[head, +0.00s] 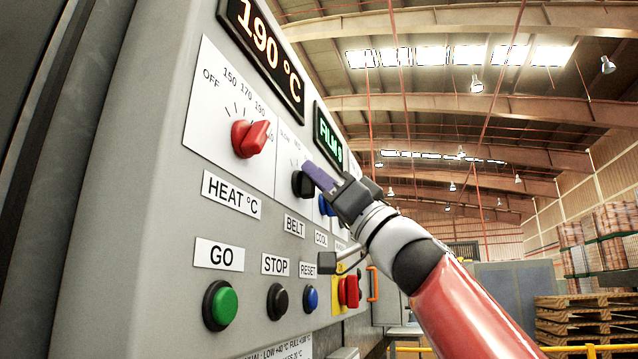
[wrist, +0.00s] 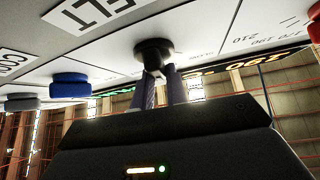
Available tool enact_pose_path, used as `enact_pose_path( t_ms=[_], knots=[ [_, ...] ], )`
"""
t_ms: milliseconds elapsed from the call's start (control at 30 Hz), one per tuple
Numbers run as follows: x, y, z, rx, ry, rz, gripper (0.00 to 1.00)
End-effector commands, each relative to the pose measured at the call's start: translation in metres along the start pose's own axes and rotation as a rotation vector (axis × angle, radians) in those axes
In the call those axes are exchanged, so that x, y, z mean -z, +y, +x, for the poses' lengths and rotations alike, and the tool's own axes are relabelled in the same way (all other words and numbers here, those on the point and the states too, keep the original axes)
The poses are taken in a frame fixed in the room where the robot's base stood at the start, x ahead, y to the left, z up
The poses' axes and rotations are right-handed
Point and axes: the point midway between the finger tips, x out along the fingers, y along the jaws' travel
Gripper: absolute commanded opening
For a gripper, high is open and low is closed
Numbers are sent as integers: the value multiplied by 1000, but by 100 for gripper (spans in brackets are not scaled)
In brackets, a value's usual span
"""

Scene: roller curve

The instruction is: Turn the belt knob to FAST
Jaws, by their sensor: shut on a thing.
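The belt knob is a black round knob on the grey control panel, above the BELT label (head: 294,226). In the head view the belt knob (head: 301,184) is partly covered by my gripper (head: 318,176). In the wrist view the belt knob (wrist: 152,50) stands out from the panel, and my gripper's fingers (wrist: 158,84) are shut on its grip. The scale above it reads SLOW and MED in the head view; the rest is hidden behind my gripper. The knob's pointer direction cannot be made out.
The red heat knob (head: 249,138) is left of the belt knob. A blue knob (head: 326,206) is close on the right. Below are the green GO button (head: 220,306), the black STOP button (head: 278,301), the blue RESET button (head: 310,299) and a red switch (head: 349,291).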

Motion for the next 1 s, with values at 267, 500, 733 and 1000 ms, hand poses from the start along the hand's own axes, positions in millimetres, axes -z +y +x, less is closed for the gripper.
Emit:
enact_pose_path(
  t_ms=[267,500,733,1000],
  knots=[
    [0,0,0,-157,0,154,0],
    [2,1,2,-279,-1,276,0],
    [1,2,1,-355,-1,353,0],
    [-1,3,0,-389,-1,389,0]
  ],
)
